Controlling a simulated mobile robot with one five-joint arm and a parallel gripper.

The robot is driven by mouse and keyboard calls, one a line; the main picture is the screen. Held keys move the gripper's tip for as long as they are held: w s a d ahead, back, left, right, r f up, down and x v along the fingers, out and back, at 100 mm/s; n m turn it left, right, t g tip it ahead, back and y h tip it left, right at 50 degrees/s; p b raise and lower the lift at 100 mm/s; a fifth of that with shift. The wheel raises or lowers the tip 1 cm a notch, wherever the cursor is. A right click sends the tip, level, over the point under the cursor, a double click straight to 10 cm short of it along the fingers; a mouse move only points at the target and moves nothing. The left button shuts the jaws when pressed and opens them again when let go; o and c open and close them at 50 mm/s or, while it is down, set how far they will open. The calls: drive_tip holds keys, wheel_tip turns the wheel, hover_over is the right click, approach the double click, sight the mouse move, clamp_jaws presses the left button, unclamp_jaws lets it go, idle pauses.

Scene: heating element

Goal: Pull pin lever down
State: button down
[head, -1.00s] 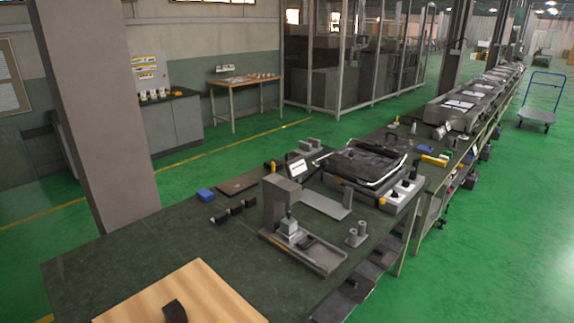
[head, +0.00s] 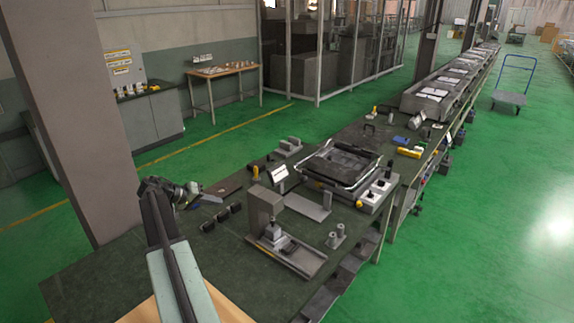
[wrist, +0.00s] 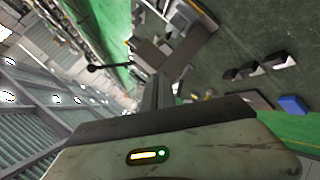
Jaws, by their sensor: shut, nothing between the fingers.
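A grey upright fixture (head: 264,215) with a flat base tray stands on the green workbench in the head view. In the wrist view, a thin dark lever with a round ball end (wrist: 93,68) sticks out to the left beside a grey block (wrist: 149,55). It looks like the pin lever, but I cannot make out a lever in the head view. My gripper (head: 190,192) is left of the fixture, apart from it, above the bench. Its dark fingers (wrist: 158,92) are shut and empty in the wrist view.
Small black blocks (head: 222,217) lie between my gripper and the fixture. A blue block (wrist: 293,104) shows in the wrist view. Two grey cylindrical pieces (head: 336,236) stand right of the fixture. A black-topped appliance with a metal frame (head: 345,165) is behind it.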

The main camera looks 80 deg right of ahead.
drive_tip(key=s+d+r+m+g+p, duration=0.1)
drive_tip(key=s+d+r+m+g, duration=0.1)
drive_tip(key=s+d+r, duration=0.4)
drive_tip(key=s+d+r+m+g+p, duration=0.1)
drive_tip(key=s+d+r+g, duration=0.2)
drive_tip(key=s, duration=0.5)
drive_tip(key=t+b, duration=0.1)
drive_tip(key=b, duration=0.3)
hover_over(293, 188)
drive_tip(key=w, duration=0.4)
wheel_tip(293, 188, down, 5)
drive_tip(key=shift+s+a+f+t+b, duration=0.15)
drive_tip(key=shift+s+a+f+b, duration=0.25)
drive_tip(key=shift+s+b, duration=0.2)
drive_tip(key=shift+s+a+f+t+b, duration=0.15)
drive_tip(key=shift+s+a+f+b, duration=0.1)
drive_tip(key=shift+s+f+b, duration=0.3)
drive_tip(key=shift+s, duration=0.2)
